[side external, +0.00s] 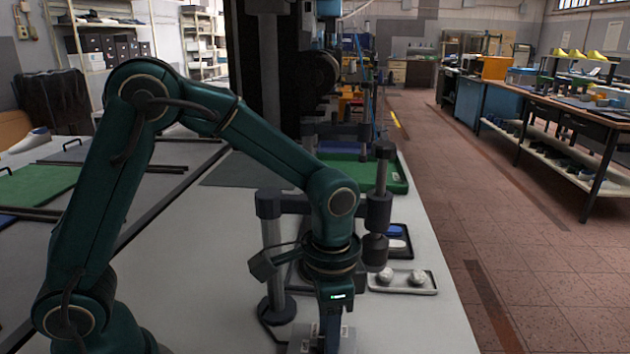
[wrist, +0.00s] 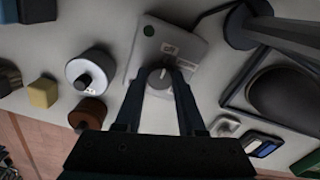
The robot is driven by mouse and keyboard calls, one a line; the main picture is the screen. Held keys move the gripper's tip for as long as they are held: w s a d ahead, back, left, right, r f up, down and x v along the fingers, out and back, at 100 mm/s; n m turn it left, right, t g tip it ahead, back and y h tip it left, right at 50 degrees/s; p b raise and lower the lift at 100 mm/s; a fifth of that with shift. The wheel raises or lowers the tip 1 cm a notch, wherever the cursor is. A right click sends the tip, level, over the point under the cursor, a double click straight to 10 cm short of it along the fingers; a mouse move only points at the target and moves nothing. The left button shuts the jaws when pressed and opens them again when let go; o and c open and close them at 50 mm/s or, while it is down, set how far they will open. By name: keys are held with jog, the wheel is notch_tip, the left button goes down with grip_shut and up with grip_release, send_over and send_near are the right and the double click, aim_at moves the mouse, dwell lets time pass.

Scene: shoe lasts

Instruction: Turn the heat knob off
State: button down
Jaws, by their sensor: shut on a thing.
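The heat knob (wrist: 158,79) is a small round grey knob with a light pointer mark. It sits on a pale grey control box (wrist: 187,52) with a green dot and a printed label. In the wrist view my gripper (wrist: 160,72) has its two fingers on either side of the knob, shut on it. In the side view my gripper (side external: 329,335) points down at the pale box (side external: 347,341) near the bottom edge. The knob itself is hidden there, and the lower part of the box is cut off.
A dark post stand (side external: 272,255) rises close beside my gripper. A tray with white lumps (side external: 402,282) lies to the right. The wrist view shows a white round container (wrist: 88,73), a yellow block (wrist: 43,92), a brown round thing (wrist: 88,112) and a dark rounded form (wrist: 287,96).

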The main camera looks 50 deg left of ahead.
dwell(0.4)
jog(key=c, duration=0.5)
grip_release()
jog(key=shift+r, duration=0.1)
jog(key=shift+r, duration=2.5)
